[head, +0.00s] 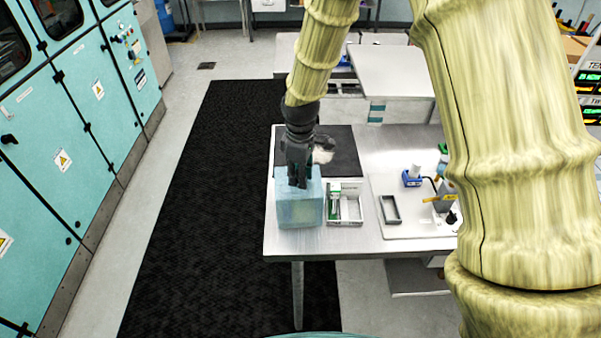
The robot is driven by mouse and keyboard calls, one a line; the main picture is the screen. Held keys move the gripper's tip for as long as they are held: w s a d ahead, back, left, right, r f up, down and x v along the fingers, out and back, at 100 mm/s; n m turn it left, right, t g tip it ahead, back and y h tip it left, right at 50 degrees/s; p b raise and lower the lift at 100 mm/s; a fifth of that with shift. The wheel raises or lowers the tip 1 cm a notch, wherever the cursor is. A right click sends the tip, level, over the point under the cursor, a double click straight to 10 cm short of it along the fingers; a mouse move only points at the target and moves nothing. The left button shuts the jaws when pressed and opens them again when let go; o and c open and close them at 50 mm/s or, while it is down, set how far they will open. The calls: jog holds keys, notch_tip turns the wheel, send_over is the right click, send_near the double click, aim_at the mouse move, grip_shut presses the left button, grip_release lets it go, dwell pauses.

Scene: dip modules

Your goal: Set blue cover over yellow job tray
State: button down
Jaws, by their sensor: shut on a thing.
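The blue cover (299,205) is a translucent light-blue box at the left front of the metal table. My gripper (299,183) is above it, fingers pointing down, shut on the top of the cover. A faint yellowish patch shows through the cover's front, which may be the yellow job tray. I cannot tell whether the cover rests on the table or hangs just above it.
A white partitioned box (345,205) with a green and white item stands close right of the cover. A grey rectangular frame (389,209) lies on a white board (410,228) farther right, near a blue device (411,178). A dark mat (345,150) lies behind. The table's left and front edges are near the cover.

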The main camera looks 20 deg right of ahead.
jog(key=shift+f, duration=0.15)
jog(key=c, duration=1.1)
grip_release()
jog(key=shift+r+p, duration=0.85)
jog(key=shift+r, duration=0.4)
jog(key=shift+r+p, duration=0.35)
jog(key=shift+r, duration=1.9)
